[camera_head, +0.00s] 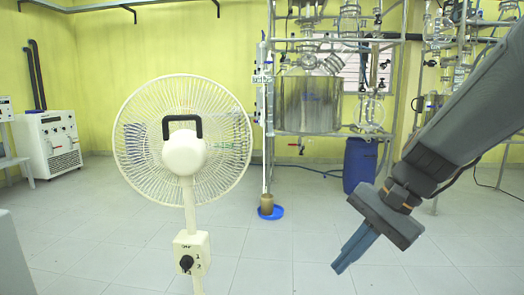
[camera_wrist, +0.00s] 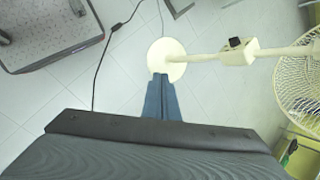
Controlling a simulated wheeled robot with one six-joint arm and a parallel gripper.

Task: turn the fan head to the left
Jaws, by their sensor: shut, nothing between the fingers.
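The white fan head (camera_head: 182,140) is on its pole, left of centre in the head view, with its motor housing and black handle (camera_head: 182,120) towards me. The control box (camera_head: 191,252) with a dark knob is below it on the pole. In the wrist view the fan cage (camera_wrist: 300,90) is cut by the right edge, and the round white base (camera_wrist: 166,58) lies ahead of the fingers. My gripper (camera_head: 340,268) is shut and empty, to the right of the fan and apart from it, pointing down. Its fingers also show in the wrist view (camera_wrist: 161,84).
A steel frame with a glass reactor (camera_head: 308,100) stands behind, with a blue drum (camera_head: 360,165) and a blue dish (camera_head: 270,212) on the floor. A white cabinet (camera_head: 48,142) stands at left. The tiled floor between fan and gripper is clear. A black cable (camera_wrist: 107,45) crosses the floor.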

